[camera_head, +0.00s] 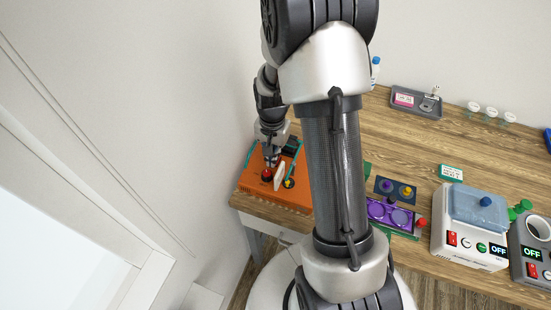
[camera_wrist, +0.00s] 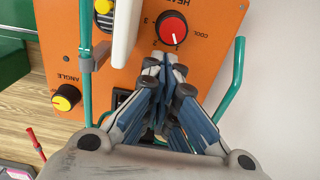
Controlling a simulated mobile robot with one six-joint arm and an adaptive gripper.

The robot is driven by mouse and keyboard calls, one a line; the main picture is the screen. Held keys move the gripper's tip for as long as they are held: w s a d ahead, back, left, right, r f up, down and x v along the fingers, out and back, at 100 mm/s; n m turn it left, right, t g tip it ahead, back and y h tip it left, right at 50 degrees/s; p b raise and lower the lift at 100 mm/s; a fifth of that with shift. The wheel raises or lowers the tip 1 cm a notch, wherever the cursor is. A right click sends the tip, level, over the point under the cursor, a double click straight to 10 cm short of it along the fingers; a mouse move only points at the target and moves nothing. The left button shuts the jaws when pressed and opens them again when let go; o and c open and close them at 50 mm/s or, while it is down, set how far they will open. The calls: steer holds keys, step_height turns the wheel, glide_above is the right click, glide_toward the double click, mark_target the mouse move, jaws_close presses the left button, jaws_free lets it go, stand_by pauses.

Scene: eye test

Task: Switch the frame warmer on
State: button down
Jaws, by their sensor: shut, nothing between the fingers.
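An orange unit (camera_head: 262,197), which I take for the frame warmer, stands at the table's left end. In the wrist view its orange panel (camera_wrist: 222,15) carries a red knob (camera_wrist: 172,28) with a black rim, beside partly cut-off heat lettering and the word COOL. The knob's white mark points down the picture, towards my fingertips. The red knob also shows in the head view (camera_head: 267,175). My gripper (camera_wrist: 165,62) is shut and empty, its tips close to the knob's lower edge; I cannot tell whether they touch.
A white upright piece (camera_wrist: 124,30) stands close left of the red knob. Teal rods (camera_wrist: 232,78) rise at the unit's sides. Further right are a purple tray (camera_head: 376,222), a white machine (camera_head: 455,230) and a grey device (camera_head: 522,235), both displaying OFF. A wall is at left.

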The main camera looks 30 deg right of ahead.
steer(key=shift+f+b, duration=0.75)
steer(key=shift+f, duration=0.3)
steer(key=shift+r, duration=0.1)
step_height(320, 180, up, 7)
steer(key=p, duration=0.5)
stand_by(0.5)
stand_by(0.4)
